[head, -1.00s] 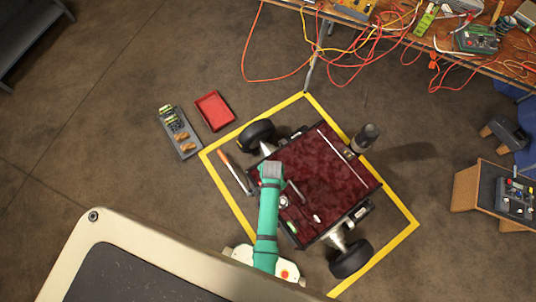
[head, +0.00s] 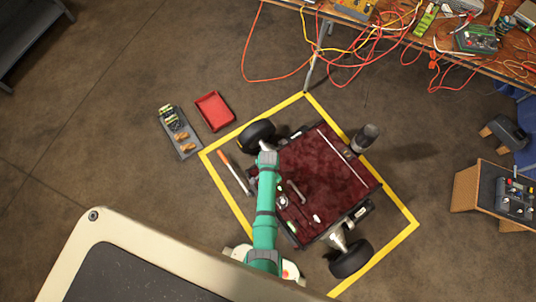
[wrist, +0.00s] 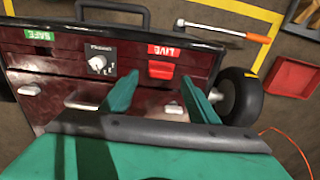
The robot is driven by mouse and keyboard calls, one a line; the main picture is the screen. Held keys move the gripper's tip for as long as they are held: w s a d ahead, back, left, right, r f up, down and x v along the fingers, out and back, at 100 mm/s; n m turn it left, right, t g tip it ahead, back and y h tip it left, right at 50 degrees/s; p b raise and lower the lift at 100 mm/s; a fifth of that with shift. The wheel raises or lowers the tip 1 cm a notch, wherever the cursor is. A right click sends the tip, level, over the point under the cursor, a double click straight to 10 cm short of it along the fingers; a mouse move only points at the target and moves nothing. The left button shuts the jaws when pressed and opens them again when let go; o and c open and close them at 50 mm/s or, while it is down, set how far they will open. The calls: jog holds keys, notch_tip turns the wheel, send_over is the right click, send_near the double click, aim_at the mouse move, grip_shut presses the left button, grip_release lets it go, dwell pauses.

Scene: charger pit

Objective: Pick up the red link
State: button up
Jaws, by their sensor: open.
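The red link (wrist: 161,71) is a small red block on the dark red front panel (wrist: 130,60) of the cart, just under a red label reading LIVE (wrist: 165,50). My gripper (wrist: 160,80) is open, its two green fingers apart, one on each side of the link in the wrist picture. Nothing is between them in its grip, and I cannot tell how far off the link is. In the head view my gripper (head: 266,148) is over the upper-left edge of the cart (head: 325,180); the link cannot be made out there.
A dial (wrist: 98,63), a green SAFE label (wrist: 38,35) and grey handles share the panel. A wheel (wrist: 240,97) and an orange-handled tool (wrist: 255,38) are at the right. A red tray (head: 214,111) and a grey tray (head: 180,132) lie on the floor beyond yellow tape.

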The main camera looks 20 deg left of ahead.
jog(key=shift+a+f, duration=0.1)
jog(key=shift+f, duration=1.65)
jog(key=shift+c, duration=0.3)
jog(key=c, duration=1.1)
jog(key=shift+r, duration=0.15)
